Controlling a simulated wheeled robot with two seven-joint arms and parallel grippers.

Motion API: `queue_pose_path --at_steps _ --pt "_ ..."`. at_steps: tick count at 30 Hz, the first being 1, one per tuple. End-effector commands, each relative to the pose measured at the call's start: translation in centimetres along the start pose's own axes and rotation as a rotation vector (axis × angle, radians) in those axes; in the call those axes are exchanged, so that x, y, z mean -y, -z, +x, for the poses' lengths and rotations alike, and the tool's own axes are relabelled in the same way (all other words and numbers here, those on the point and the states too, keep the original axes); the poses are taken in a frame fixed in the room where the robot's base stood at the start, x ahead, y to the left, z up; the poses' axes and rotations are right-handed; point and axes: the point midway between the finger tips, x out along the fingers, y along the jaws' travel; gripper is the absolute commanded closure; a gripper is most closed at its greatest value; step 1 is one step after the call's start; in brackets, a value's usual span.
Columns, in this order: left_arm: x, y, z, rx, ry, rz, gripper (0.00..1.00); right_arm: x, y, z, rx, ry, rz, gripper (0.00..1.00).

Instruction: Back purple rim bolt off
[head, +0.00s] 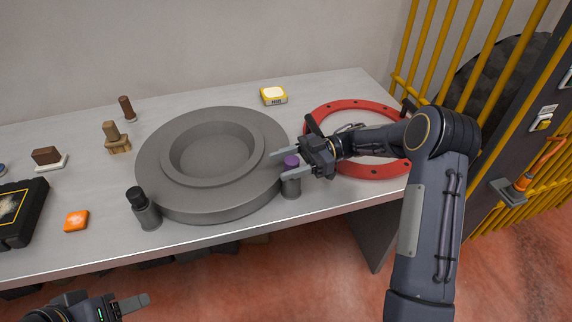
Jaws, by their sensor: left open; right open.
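The purple bolt (291,161) sits upright at the right edge of the large grey round rim (160,185), on top of a short grey post (291,188). My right gripper (279,165) comes in from the right with its fingers pointing left. It is open, with one finger behind the purple bolt and one in front, around its head. Whether the fingers touch the bolt cannot be told. My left gripper (135,304) is open and empty at the bottom left, below the table's front edge. Only part of it shows.
A dark-capped post (147,210) stands at the rim's front left. A red ring (374,172) lies on the table (110,242) under my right forearm. Yellow bars (440,50) stand at right.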

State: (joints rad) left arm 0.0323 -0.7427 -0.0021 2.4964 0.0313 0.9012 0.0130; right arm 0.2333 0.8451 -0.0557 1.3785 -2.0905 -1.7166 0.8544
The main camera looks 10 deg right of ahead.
Motion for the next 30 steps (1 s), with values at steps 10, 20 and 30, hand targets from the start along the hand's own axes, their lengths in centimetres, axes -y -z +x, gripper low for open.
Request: queue_pose_path --at_steps 10,20,30 --pt "-0.1 0.1 -0.1 0.0 0.0 0.0 0.45 2.2 5.8 1.0 0.001 0.001 -0.004 0.45" --pt "0.0 0.0 0.0 0.0 0.0 0.0 0.45 8.0 10.5 3.7 0.001 0.001 -0.003 0.45" --pt "0.0 0.0 0.1 0.0 0.0 0.0 0.45 12.3 12.5 5.7 0.0 0.001 -0.001 0.45"
